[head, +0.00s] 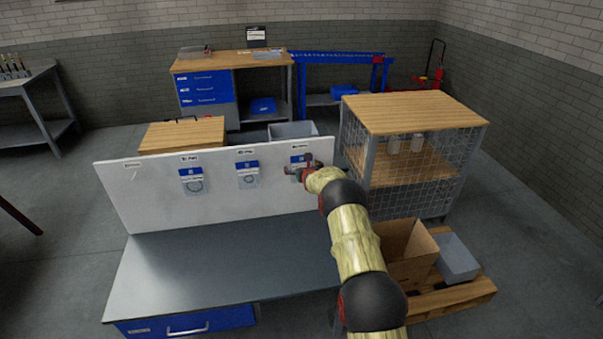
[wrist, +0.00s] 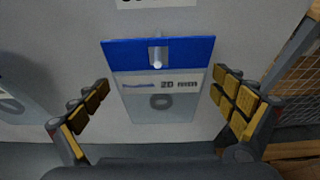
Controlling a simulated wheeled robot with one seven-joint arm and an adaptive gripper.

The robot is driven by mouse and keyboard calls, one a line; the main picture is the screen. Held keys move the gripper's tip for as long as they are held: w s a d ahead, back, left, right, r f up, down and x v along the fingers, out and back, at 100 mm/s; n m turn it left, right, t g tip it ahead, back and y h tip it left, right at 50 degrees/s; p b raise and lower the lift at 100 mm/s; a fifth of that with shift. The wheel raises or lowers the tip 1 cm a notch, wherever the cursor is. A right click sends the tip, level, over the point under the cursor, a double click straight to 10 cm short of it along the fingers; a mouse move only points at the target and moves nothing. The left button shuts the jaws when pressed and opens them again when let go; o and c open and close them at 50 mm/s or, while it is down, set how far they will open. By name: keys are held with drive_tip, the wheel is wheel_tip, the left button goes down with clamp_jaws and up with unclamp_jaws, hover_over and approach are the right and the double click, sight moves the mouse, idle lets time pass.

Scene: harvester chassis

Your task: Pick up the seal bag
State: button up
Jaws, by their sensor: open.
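A clear seal bag with a blue top strip (wrist: 160,88) hangs on a peg on the white board (head: 135,200). In the wrist view its label reads "20 mm" and a grey ring shows inside. My gripper (wrist: 162,105) is open, with one finger on each side of this bag and a gap to both edges. In the head view my gripper (head: 310,170) is in front of the rightmost bag (head: 299,160) and partly covers it. Two similar bags hang to the left, a middle bag (head: 247,174) and a left bag (head: 192,181).
The board stands at the back of a grey workbench (head: 220,262), whose top is clear. A wire-mesh cabinet (head: 415,165) stands close to the right of my gripper. A cardboard box (head: 405,250) and a grey bin (head: 456,258) sit on a pallet at the lower right.

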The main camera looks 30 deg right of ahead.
drive_tip(key=shift+c, duration=0.4)
drive_tip(key=c, duration=1.1)
drive_tip(key=shift+r, duration=0.1)
drive_tip(key=shift+r, duration=0.6)
drive_tip(key=shift+s+r, duration=0.1)
drive_tip(key=shift+r, duration=0.05)
drive_tip(key=s+a+b, duration=0.1)
drive_tip(key=s, duration=0.4)
drive_tip(key=s+a+b, duration=0.1)
drive_tip(key=s+a, duration=0.1)
drive_tip(key=s, duration=0.4)
drive_tip(key=s+a+b, duration=0.1)
drive_tip(key=s, duration=0.5)
drive_tip(key=shift+a, duration=0.3)
